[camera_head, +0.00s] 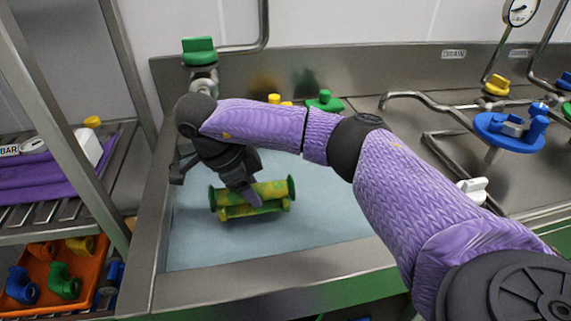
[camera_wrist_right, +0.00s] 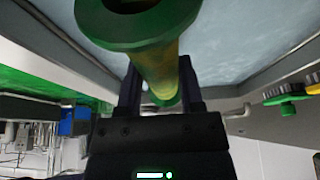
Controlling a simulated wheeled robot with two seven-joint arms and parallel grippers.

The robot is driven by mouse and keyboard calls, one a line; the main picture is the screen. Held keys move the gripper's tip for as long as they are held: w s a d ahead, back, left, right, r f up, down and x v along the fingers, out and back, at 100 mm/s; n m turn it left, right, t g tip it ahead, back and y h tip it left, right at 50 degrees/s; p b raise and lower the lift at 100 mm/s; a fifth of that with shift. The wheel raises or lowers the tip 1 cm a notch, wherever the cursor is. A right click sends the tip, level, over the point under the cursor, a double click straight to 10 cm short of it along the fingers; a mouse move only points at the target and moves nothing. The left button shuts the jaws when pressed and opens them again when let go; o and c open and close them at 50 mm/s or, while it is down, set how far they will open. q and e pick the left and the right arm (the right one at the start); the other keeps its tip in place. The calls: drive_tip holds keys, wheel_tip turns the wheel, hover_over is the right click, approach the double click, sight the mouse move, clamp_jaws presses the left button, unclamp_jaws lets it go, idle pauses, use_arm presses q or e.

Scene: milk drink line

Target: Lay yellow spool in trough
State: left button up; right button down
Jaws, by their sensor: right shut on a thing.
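The yellow spool (camera_head: 272,190) has a mottled yellow-green barrel and green flanged ends. My right gripper (camera_head: 250,196) reaches down over the trough (camera_head: 330,215) and is shut on the barrel near its middle. The spool lies roughly level, left of the trough's centre. A similar yellow-green shape shows just below it; I cannot tell if that is a reflection or another part. In the right wrist view, the spool (camera_wrist_right: 158,65) runs between the two dark fingers (camera_wrist_right: 158,95), one green flange close to the camera. Whether the spool touches the trough floor is unclear. My left gripper is out of view.
A green-handled valve (camera_head: 199,50) stands at the trough's back left corner. A steel rack at left holds purple cloth (camera_head: 50,178) and an orange crate (camera_head: 62,265) of fittings. Pipes and a blue handwheel (camera_head: 510,131) stand at right. The trough's right part is clear.

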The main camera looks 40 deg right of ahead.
wheel_tip(320, 180, down, 4)
drive_tip(key=shift+r+b, duration=0.15)
drive_tip(key=shift+b, duration=0.6)
wheel_tip(320, 180, down, 10)
drive_tip(key=b, duration=0.5)
drive_tip(key=shift+r, duration=0.35)
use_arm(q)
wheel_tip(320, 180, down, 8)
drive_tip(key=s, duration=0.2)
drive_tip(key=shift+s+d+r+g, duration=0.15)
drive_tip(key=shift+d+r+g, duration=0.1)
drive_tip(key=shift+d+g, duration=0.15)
use_arm(e)
drive_tip(key=shift+c, duration=1.2)
unclamp_jaws()
drive_tip(key=shift+f, duration=0.1)
use_arm(q)
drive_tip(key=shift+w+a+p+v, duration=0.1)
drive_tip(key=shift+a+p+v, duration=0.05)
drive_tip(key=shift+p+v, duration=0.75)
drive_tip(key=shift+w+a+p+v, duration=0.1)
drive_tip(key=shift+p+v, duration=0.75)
drive_tip(key=shift+p, duration=0.05)
use_arm(e)
drive_tip(key=v, duration=0.7)
drive_tip(key=shift+r, duration=0.45)
